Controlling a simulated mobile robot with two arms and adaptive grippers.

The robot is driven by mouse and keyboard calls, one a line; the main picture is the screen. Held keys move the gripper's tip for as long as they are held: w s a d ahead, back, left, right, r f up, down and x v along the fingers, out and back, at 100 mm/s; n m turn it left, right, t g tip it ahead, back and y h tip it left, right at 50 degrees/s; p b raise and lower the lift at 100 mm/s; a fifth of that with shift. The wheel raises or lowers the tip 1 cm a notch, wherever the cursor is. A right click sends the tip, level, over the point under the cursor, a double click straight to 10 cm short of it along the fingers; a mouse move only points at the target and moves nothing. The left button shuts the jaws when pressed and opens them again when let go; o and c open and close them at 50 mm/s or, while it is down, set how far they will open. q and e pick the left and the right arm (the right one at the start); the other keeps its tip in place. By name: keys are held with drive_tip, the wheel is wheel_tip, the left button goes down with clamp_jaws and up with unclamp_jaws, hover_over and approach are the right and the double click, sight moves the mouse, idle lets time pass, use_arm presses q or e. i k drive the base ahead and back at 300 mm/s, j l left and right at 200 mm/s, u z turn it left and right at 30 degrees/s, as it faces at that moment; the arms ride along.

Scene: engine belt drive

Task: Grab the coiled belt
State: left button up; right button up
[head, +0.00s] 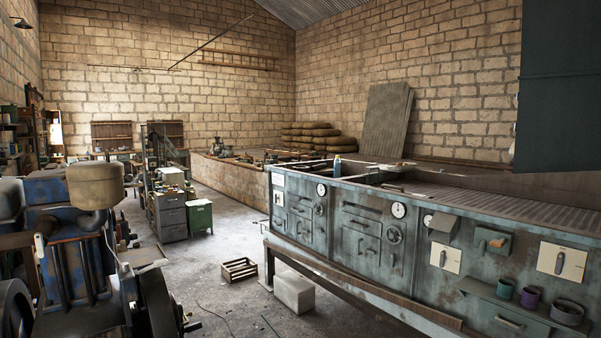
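I cannot clearly make out a coiled belt in the head view. A dark grey round item (567,313) sits at the right end of a small shelf on the front of the long metal bench; I cannot tell whether it is a coil or a container. A blue, rusty engine (65,270) with dark wheels stands at the lower left. Neither of my grippers is in view.
The long grey-green metal bench (362,222) fills the right side. A wooden crate (238,270) and a white block (294,292) lie on the floor. Open floor lies between engine and bench.

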sight(306, 169)
drive_tip(key=i+l+z, duration=0.15)
drive_tip(key=i+z, duration=0.15)
drive_tip(key=i, duration=0.2)
drive_tip(key=i+z, duration=0.3)
drive_tip(key=i, duration=0.15)
drive_tip(key=i+l, duration=0.1)
drive_tip(key=i, duration=0.45)
drive_tip(key=i+l, duration=0.15)
drive_tip(key=i, duration=0.4)
drive_tip(key=i+l, duration=0.1)
drive_tip(key=i, duration=0.4)
drive_tip(key=i+j+u, duration=0.2)
drive_tip(key=i+u, duration=0.55)
drive_tip(key=i, duration=0.25)
drive_tip(key=i+u, duration=0.4)
drive_tip(key=i+j+z, duration=0.25)
drive_tip(key=i+z, duration=0.2)
drive_tip(key=i, duration=0.15)
drive_tip(key=i+j+z, duration=0.95)
drive_tip(key=j, duration=0.15)
